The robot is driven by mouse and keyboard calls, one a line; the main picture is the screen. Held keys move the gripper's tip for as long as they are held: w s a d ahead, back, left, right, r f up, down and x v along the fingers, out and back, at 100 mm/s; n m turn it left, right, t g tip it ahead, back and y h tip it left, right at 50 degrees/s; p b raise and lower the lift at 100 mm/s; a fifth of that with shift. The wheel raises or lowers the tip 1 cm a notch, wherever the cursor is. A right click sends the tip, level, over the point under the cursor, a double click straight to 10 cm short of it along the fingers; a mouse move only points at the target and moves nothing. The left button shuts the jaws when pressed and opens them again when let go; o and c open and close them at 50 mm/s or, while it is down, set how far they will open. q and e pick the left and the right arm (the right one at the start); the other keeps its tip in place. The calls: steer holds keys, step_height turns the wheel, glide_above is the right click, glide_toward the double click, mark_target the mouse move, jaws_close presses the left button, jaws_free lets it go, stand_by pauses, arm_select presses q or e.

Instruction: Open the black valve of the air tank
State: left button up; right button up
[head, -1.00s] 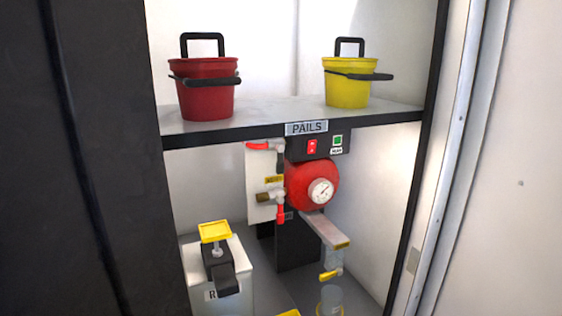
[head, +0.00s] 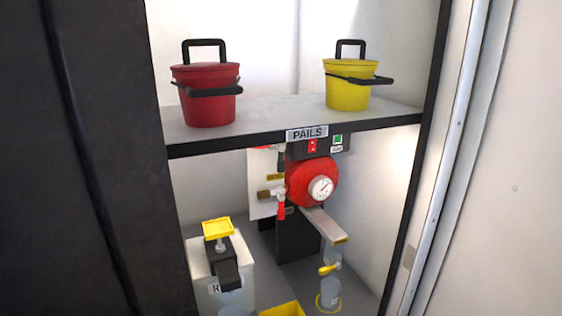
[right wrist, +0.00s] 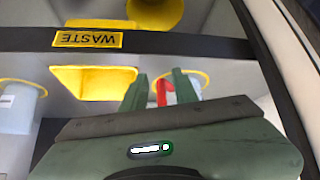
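In the head view a red round tank (head: 308,181) with a white dial gauge (head: 321,188) sits under the shelf. Left of it, a pale panel (head: 257,165) carries a brass fitting (head: 264,194) and a red lever (head: 281,209) pointing down. A small dark part shows above them, close under the shelf edge; I cannot tell whether it is the black valve. Neither gripper shows in the head view. In the right wrist view my right gripper (right wrist: 158,85) has its two green fingers apart. A red piece (right wrist: 161,92) shows between them; contact is not clear.
A red pail (head: 207,95) and a yellow pail (head: 347,92) stand on the shelf (head: 290,137). Below are a white container (head: 243,270) with a yellow-topped pump and a clear cylinder (head: 330,293). A yellow tray (right wrist: 93,83) and a WASTE label (right wrist: 87,39) show in the wrist view.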

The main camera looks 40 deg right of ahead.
steer(key=w+d+r+t, duration=0.2)
steer(key=w+r, duration=0.2)
steer(key=r, duration=0.8)
steer(key=m+t+h+p, duration=0.2)
steer(key=m+t+h, duration=0.15)
steer(key=t, duration=0.45)
glide_toward(282, 168)
steer(key=a+x, duration=0.1)
steer(key=x, duration=0.4)
steer(key=p+x, duration=0.1)
steer(key=x, duration=0.2)
steer(key=d+x, duration=0.1)
steer(key=x, duration=0.2)
steer(key=shift+s, duration=0.1)
jaws_close()
